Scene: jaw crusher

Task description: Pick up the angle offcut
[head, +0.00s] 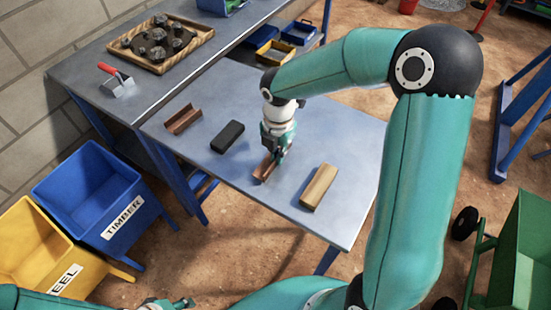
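A rusty brown metal offcut (263,172) lies on the grey table (345,145), directly under my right gripper (274,154). The gripper points down, its fingers at the far end of this piece and partly hiding it. Whether the fingers are closed on it is too small to tell. A second rusty brown offcut (183,120), with a raised side, lies at the table's left. At this size I cannot tell for certain which of the two is the angle. My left gripper (170,304) shows only partly at the bottom edge, away from the table; its fingers are unclear.
A black block (227,136) and a wooden block (319,187) lie either side of the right gripper. A blue TIMBER bin (88,195) and yellow bin (32,250) stand lower left. A wooden tray of dark lumps (160,44) and a red-handled trowel (117,82) are on the back bench.

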